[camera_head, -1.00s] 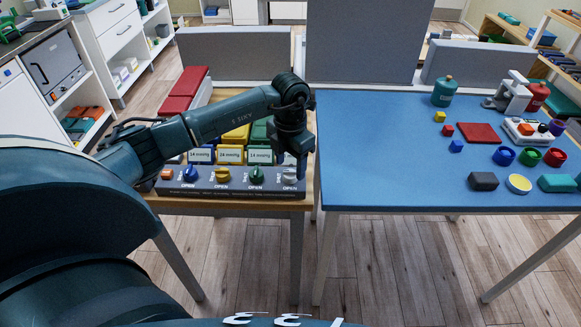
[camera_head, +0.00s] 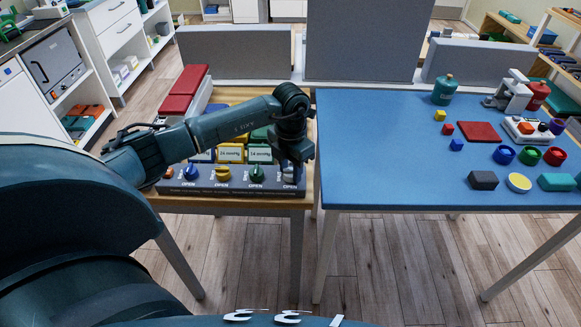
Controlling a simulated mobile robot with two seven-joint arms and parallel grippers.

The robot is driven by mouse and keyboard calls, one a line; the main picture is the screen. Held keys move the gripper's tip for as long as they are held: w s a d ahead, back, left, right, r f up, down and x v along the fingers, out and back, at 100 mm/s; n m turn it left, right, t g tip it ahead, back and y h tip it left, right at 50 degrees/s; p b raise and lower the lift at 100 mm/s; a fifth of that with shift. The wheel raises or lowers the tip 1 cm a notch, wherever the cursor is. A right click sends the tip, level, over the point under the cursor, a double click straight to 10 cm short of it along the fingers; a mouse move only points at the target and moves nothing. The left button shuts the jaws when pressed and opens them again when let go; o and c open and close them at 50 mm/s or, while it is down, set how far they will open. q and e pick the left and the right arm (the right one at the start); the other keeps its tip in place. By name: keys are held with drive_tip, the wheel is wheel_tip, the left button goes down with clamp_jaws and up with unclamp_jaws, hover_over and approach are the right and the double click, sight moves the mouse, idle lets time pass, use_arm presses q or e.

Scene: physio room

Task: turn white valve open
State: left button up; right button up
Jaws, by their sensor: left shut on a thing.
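The valve panel (camera_head: 205,189) lies along the front of the wooden table at left. Its white valve (camera_head: 287,179) is at the right end, partly hidden by my left gripper (camera_head: 294,172). The gripper points down and is shut on the white valve. The white valve's exact angle is hard to tell. To its left stand the green valve (camera_head: 257,174), the yellow valve (camera_head: 222,174) and the blue valve (camera_head: 190,173), with "OPEN" labels below. My right gripper is not in view.
A blue table (camera_head: 380,150) stands to the right, with a teal bottle (camera_head: 444,92), a red mat (camera_head: 479,132) and several small objects. Pressure label cards (camera_head: 230,155) and red boxes (camera_head: 184,88) sit behind the panel. Grey screens (camera_head: 235,54) stand at the back.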

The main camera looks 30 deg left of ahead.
use_arm(q)
drive_tip(key=shift+c, duration=0.8)
drive_tip(key=n, duration=0.4)
drive_tip(key=n+p, duration=0.1)
drive_tip(key=n, duration=0.3)
drive_tip(key=shift+r+n, duration=0.1)
drive_tip(key=shift+n, duration=0.2)
drive_tip(key=n+p, duration=0.1)
drive_tip(key=n, duration=0.2)
drive_tip(key=shift+n, duration=0.3)
drive_tip(key=shift+n+p, duration=0.65)
drive_tip(key=shift+n, duration=0.55)
drive_tip(key=shift+w+n+p, duration=0.1)
drive_tip(key=shift+n+p, duration=0.45)
drive_tip(key=shift+n, duration=1.05)
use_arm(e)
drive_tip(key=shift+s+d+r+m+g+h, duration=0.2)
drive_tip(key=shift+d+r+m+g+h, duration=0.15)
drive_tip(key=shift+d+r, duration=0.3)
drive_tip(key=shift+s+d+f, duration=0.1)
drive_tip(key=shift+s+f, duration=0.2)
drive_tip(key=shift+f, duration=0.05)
